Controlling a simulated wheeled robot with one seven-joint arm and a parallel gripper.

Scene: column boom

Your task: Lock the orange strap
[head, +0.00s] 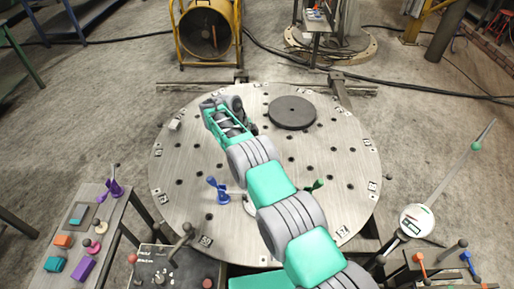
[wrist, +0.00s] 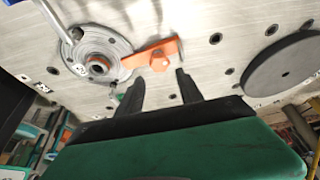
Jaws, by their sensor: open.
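The orange strap (wrist: 152,56) shows in the wrist view as a bent orange piece on the metal round table. Its left end lies beside a grey round hub (wrist: 98,56) that has an orange ring in its centre. My gripper (wrist: 161,82) is open and empty, with its two dark fingers apart and pointing toward the strap. The strap appears just beyond the fingertips, and I cannot tell the exact gap. In the head view my arm covers the middle of the table, and I cannot make out the strap there.
The drilled round table (head: 180,165) carries a dark disc (head: 292,112), also in the wrist view (wrist: 285,63), a blue handle (head: 217,190) and a green handle (head: 315,187). A grey rod (wrist: 57,20) runs to the hub. A side bench (head: 85,230) with coloured blocks stands left.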

